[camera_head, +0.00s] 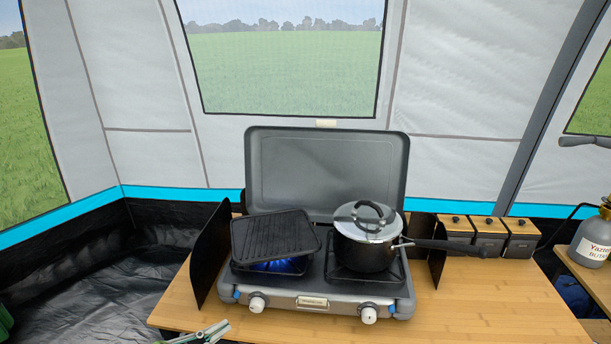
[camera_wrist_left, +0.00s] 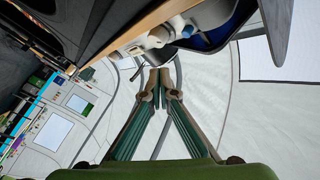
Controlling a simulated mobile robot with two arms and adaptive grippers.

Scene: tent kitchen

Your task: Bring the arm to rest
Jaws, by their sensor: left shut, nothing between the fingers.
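My left gripper (camera_head: 208,333) shows at the bottom edge of the head view, in front of the stove near the table's front left. In the left wrist view my left gripper (camera_wrist_left: 160,75) has its fingertips together with nothing between them. The stove's front with a knob (camera_wrist_left: 185,27) lies beyond the fingertips there, apart from them. My right gripper is not in view.
A camp stove (camera_head: 313,302) with its lid up stands on the wooden table (camera_head: 480,310). A griddle (camera_head: 275,235) sits tilted over a lit blue flame. A lidded pot (camera_head: 365,255) stands on the right burner, handle pointing right.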

